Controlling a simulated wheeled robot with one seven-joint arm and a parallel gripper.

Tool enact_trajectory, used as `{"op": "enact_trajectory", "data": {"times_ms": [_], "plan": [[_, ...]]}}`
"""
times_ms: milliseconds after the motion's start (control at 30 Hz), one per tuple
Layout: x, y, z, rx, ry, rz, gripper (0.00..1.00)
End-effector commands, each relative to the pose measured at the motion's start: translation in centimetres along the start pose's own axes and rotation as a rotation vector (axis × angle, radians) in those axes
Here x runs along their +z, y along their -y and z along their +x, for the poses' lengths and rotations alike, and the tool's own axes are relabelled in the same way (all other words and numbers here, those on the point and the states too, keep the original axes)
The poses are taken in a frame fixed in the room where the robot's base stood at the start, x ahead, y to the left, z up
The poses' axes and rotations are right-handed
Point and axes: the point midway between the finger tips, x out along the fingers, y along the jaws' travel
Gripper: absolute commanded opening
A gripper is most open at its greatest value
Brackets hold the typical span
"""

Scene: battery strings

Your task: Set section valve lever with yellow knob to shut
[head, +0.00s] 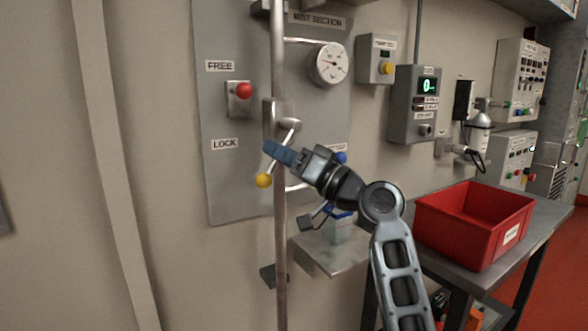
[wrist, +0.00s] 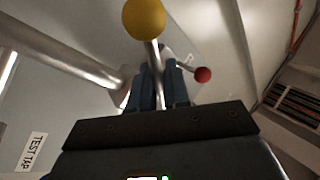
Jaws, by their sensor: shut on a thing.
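The section valve lever (head: 285,143) is a thin metal rod on the vertical pipe (head: 279,222), with a yellow knob (head: 264,180) at its end. It slants down and to the left from the valve body in the head view. My gripper (head: 272,150) is shut on the lever rod, between the valve body and the knob. In the wrist view the yellow knob (wrist: 144,18) stands beyond the blue fingertips (wrist: 158,86), with the rod between them. Lettering for the lever's positions is partly hidden behind my gripper and the pipe.
A red-knobbed lever (head: 243,91) sits on the same grey panel (head: 235,190) between the FREE and LOCK labels. A round gauge (head: 328,64) is at upper right. A red bin (head: 470,225) stands on a bench at right. Open wall lies left of the panel.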

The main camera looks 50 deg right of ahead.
Motion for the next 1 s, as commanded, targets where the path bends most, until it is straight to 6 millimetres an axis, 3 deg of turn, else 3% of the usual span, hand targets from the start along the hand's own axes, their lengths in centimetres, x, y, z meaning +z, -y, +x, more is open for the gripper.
{"op": "enact_trajectory", "data": {"times_ms": [300,1000], "plan": [[-0.2,1.1,1.9,0.0,-0.168,0.252,0.0],[-2.5,3.4,3.4,0.003,-0.481,0.72,0.0]]}}
